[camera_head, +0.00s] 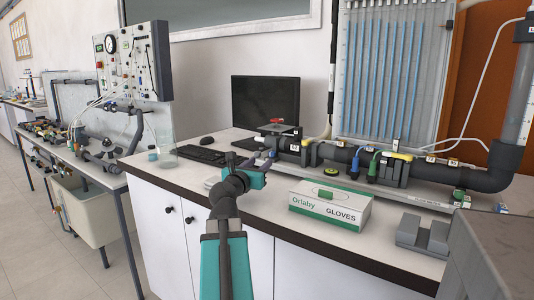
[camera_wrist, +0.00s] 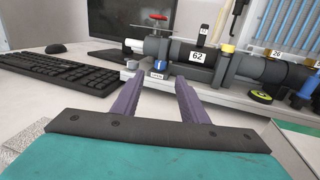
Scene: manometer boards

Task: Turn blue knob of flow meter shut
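A horizontal dark pipe (camera_head: 335,153) (camera_wrist: 250,68) of the flow rig runs along the bench. A small blue part (camera_wrist: 157,70) with a white label sits under its left end, ahead of my fingers. A blue lever (camera_head: 355,163) stands on the pipe further right; a blue piece (camera_wrist: 309,86) shows at the right edge of the wrist view. I cannot tell which is the flow meter's blue knob. My gripper (camera_wrist: 158,92) is open, with nothing between its purple fingers, short of the pipe. In the head view my gripper (camera_head: 243,160) is partly hidden by my wrist.
A keyboard (camera_head: 213,155) and monitor (camera_head: 265,101) stand left of the pipe. A red valve handle (camera_wrist: 158,17) sits above its left end. A glove box (camera_head: 330,204) and grey block (camera_head: 422,235) lie at the front right. A manometer board (camera_head: 392,70) rises behind.

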